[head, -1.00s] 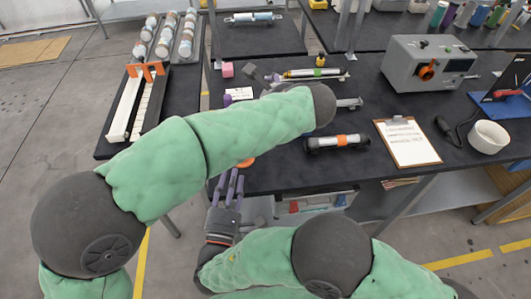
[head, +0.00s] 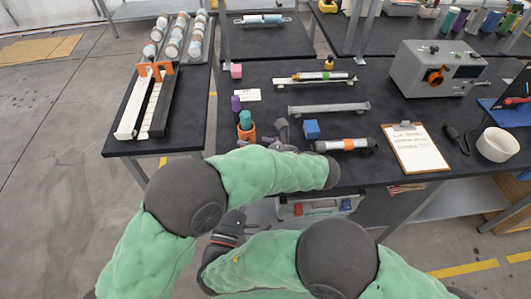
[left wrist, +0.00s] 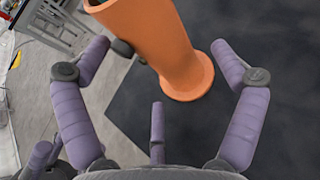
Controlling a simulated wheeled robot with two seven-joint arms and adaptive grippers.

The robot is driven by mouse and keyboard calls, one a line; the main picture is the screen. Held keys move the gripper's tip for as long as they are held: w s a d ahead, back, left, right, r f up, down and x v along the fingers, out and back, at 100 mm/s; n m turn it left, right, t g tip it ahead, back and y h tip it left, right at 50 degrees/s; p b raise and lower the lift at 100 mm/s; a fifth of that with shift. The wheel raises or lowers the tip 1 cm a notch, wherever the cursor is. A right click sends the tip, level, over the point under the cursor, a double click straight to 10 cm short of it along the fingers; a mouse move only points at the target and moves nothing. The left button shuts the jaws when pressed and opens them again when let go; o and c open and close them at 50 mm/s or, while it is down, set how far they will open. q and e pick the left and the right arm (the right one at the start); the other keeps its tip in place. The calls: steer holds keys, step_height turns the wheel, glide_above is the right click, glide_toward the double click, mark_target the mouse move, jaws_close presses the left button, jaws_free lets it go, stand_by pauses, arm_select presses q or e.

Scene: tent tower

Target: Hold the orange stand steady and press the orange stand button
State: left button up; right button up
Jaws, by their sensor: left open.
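The orange stand (head: 246,134) is near the table's front left edge, with a teal cylinder (head: 245,118) at its top. My left arm hides its base in the head view. In the left wrist view the stand (left wrist: 160,45) shows a tube and flared base. A dark knob (left wrist: 122,48) is beside the tube; I cannot tell if it is the button. My left gripper (head: 270,146) is beside the stand, partly hidden; the left wrist view shows its purple fingers (left wrist: 165,60) spread on both sides of the stand, not closed on it. My right gripper (head: 230,228) is low before the table, fingertips hidden.
A purple cylinder (head: 236,103) is behind the stand. A clipboard (head: 415,150) and grey box (head: 435,68) are farther right.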

arm_select(q)
steer(key=shift+x, duration=2.05)
steer(key=c, duration=1.5)
steer(key=shift+o, duration=0.2)
arm_select(e)
jaws_close()
arm_select(q)
steer(key=shift+f, duration=0.1)
